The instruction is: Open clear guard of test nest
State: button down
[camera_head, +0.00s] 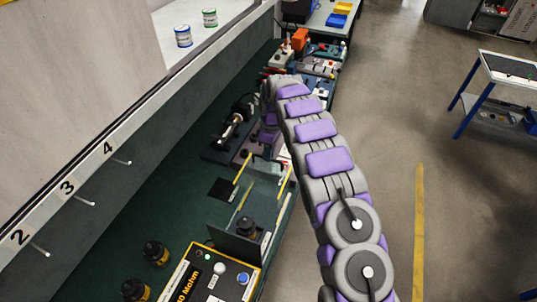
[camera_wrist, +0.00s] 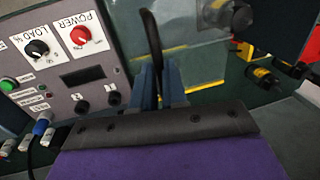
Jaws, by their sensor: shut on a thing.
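The clear guard (camera_head: 264,170) of the test nest shows in the head view as a see-through panel with yellow edging, at the middle of the bench. In the wrist view the clear panel (camera_wrist: 190,25) is at the top centre. A black curved handle (camera_wrist: 151,35) stands in front of it. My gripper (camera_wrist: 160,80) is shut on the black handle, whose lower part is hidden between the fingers. In the head view my arm reaches up over the bench's right edge, and the fingertips are hard to make out.
A grey panel with POWER and LOAD knobs (camera_wrist: 60,60) stands close at left in the wrist view. In the head view a yellow-edged control box (camera_head: 215,275) and dark bottles (camera_head: 155,252) sit at the near end. Pegs line the left wall; open floor lies right.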

jog(key=shift+d+f, duration=0.15)
jog(key=shift+d, duration=0.15)
jog(key=shift+s+a, duration=0.1)
jog(key=shift+a, duration=0.25)
jog(key=c, duration=1.6)
grip_release()
jog(key=o, duration=0.4)
jog(key=shift+d, duration=0.2)
jog(key=shift+o, duration=0.2)
jog(key=shift+r, duration=0.2)
